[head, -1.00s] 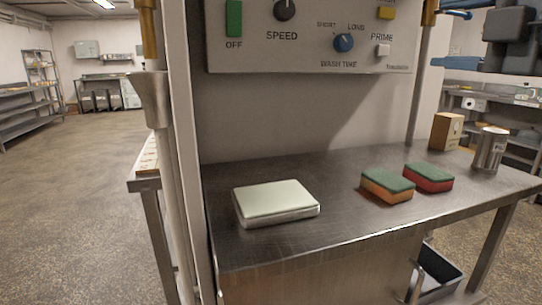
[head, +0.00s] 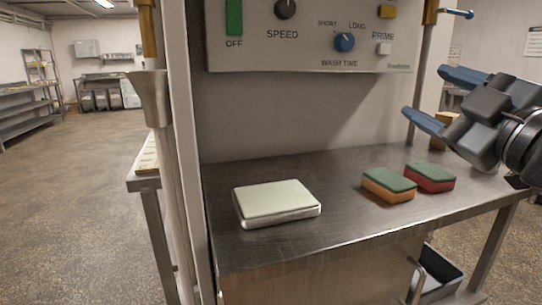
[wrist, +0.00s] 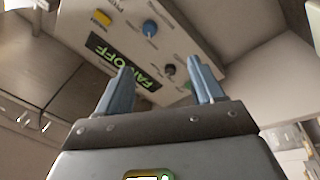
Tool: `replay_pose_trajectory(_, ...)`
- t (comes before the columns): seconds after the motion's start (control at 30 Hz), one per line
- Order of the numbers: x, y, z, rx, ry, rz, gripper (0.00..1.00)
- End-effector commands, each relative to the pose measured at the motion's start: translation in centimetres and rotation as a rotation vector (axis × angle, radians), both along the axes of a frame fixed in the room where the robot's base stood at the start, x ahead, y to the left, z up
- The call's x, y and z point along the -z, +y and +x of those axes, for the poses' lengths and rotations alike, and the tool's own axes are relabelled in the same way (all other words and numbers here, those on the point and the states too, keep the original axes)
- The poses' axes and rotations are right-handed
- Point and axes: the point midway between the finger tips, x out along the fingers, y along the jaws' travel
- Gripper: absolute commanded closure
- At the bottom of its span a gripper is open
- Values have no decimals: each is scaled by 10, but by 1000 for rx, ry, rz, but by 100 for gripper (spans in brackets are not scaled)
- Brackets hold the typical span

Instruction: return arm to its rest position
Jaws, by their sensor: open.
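My gripper (head: 428,98) is at the right of the head view, above the right part of the steel counter (head: 300,165). Its two blue fingers point left and are spread apart with nothing between them. In the wrist view my gripper (wrist: 160,88) is also open and empty, with the control panel (wrist: 150,45) beyond the fingers. The gripper and arm hide most of the cardboard box and the metal can at the counter's right end.
A pale flat scale-like block (head: 277,202) lies on the counter. An orange-and-green sponge (head: 388,186) and a red-and-green sponge (head: 430,177) lie right of it. The control panel (head: 310,50) hangs above. A post (head: 425,70) stands near the fingers. Open floor (head: 80,180) is at left.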

Motion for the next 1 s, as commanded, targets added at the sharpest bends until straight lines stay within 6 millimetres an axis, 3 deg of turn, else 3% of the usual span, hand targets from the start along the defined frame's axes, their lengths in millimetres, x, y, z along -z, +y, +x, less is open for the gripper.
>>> replay_pose_trajectory(0.27, 69, 7, -18, 17, 57, 305, 33)
replay_pose_trajectory(0.57, 148, 15, -53, 70, 134, 567, 33)
replay_pose_trajectory(0.77, 200, 21, -89, 119, 191, 701, 33)
replay_pose_trajectory(1.0, 257, 28, -143, 182, 265, 818, 33)
